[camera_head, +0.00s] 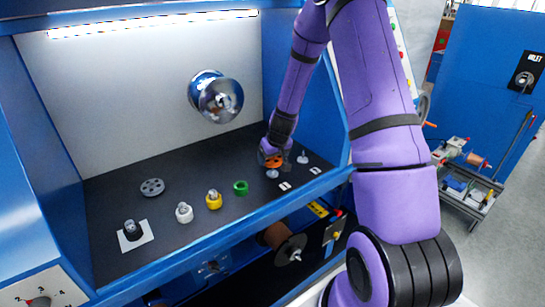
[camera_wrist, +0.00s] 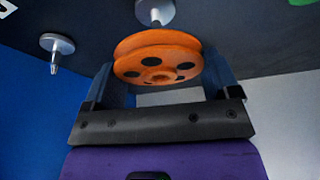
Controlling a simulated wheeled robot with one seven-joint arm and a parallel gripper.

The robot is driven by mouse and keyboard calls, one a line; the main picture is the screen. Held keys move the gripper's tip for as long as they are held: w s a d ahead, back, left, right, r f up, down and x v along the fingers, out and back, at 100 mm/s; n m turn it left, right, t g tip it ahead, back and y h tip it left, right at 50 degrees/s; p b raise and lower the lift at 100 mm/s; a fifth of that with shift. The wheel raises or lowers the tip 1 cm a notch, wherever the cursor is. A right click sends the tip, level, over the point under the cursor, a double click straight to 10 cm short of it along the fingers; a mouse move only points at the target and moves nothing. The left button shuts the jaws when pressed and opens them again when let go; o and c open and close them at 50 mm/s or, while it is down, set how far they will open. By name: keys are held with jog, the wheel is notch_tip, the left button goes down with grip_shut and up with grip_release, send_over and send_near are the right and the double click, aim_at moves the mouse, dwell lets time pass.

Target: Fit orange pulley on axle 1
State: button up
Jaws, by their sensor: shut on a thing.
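The orange pulley (camera_head: 273,161) is held in my gripper (camera_head: 270,155) above the dark deck at the right end of the bench. In the wrist view the pulley (camera_wrist: 158,56) sits between the two fingers of my gripper (camera_wrist: 166,88), its holed face towards the camera. Two short metal axles on round bases stand on the deck. One axle (camera_head: 272,174) is just below the pulley in the head view; the other axle (camera_head: 303,157) stands to its right. The wrist view shows both, one axle (camera_wrist: 155,12) close beyond the pulley and one (camera_wrist: 57,45) aside. I cannot read their labels.
A green ring (camera_head: 240,188), a yellow part (camera_head: 214,200), a white part (camera_head: 184,212) and a grey pulley (camera_head: 152,187) are on the deck to the left. A dark part stands on a white pad (camera_head: 143,240). A chrome disc (camera_head: 219,100) projects from the back wall.

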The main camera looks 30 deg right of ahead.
aim_at(273, 173)
jog(key=shift+f, duration=0.25)
dwell(0.6)
jog(key=shift+f, duration=1.2)
jog(key=shift+f, duration=0.3)
dwell(0.3)
jog(key=shift+f, duration=0.65)
dwell(0.4)
jog(key=o, duration=0.9)
jog(key=shift+c, duration=0.2)
jog(key=v, duration=1)
jog(key=shift+s+r, duration=0.25)
jog(key=shift+r, duration=0.05)
